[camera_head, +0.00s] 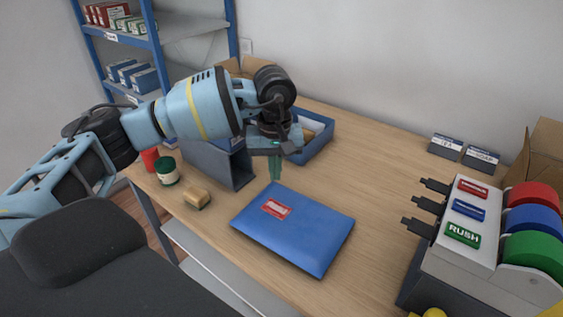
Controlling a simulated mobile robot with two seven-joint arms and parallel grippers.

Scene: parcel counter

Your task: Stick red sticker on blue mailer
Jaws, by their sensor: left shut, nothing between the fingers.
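The blue mailer (293,232) lies flat on the wooden table. A red sticker (276,208) with a pale label area lies on its upper left part. My left gripper (275,178) is over the table just beyond the mailer's far left edge. Its greenish fingers point down and are shut with nothing between them. They look apart from the mailer and the sticker. My right gripper is not in view.
A sticker dispenser (450,257) with red, blue and green rolls stands at the right. A wooden block (197,197) and a green-white jar (166,172) are at the left.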

